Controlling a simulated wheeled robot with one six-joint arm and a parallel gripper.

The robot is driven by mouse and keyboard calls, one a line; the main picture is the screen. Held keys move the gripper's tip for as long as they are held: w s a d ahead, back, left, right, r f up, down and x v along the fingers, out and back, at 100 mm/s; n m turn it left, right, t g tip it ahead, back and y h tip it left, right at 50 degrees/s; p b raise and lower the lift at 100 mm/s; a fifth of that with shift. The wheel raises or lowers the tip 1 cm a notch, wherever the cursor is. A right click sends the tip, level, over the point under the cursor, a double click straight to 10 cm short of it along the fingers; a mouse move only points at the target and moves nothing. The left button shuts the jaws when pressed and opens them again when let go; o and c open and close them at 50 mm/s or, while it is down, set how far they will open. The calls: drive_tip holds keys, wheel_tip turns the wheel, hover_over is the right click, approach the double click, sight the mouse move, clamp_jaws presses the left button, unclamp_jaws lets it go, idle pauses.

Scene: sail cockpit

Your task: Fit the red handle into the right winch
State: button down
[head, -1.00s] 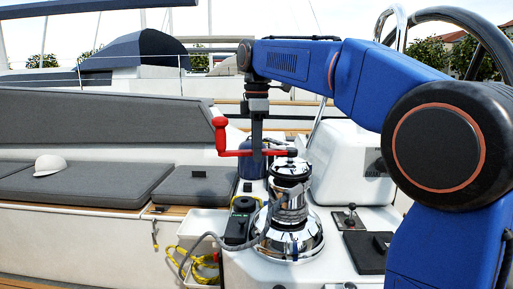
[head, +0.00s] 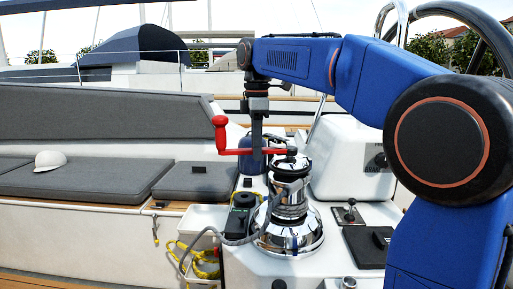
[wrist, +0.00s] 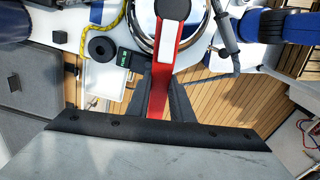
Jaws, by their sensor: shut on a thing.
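The red handle (head: 235,152) is held level, with its upright red grip at the left and its dark end at the right. My gripper (head: 257,150) is shut on the bar of the handle. The chrome right winch (head: 290,205) stands on the white console below. The handle's dark end is over or at the winch top; I cannot tell whether it touches or sits in the socket. In the wrist view the red handle (wrist: 158,100) runs between my fingers (wrist: 165,98) and hides part of the winch's chrome rim (wrist: 143,35).
A white bin (head: 200,220) holds yellow rope. A control lever (head: 350,212) is at the right. A white cap (head: 50,161) lies on the grey seat.

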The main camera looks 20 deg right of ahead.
drive_tip(key=shift+f, duration=0.4)
idle(0.3)
drive_tip(key=c, duration=1)
unclamp_jaws()
drive_tip(key=shift+r, duration=4.5)
drive_tip(key=shift+s, duration=0.1)
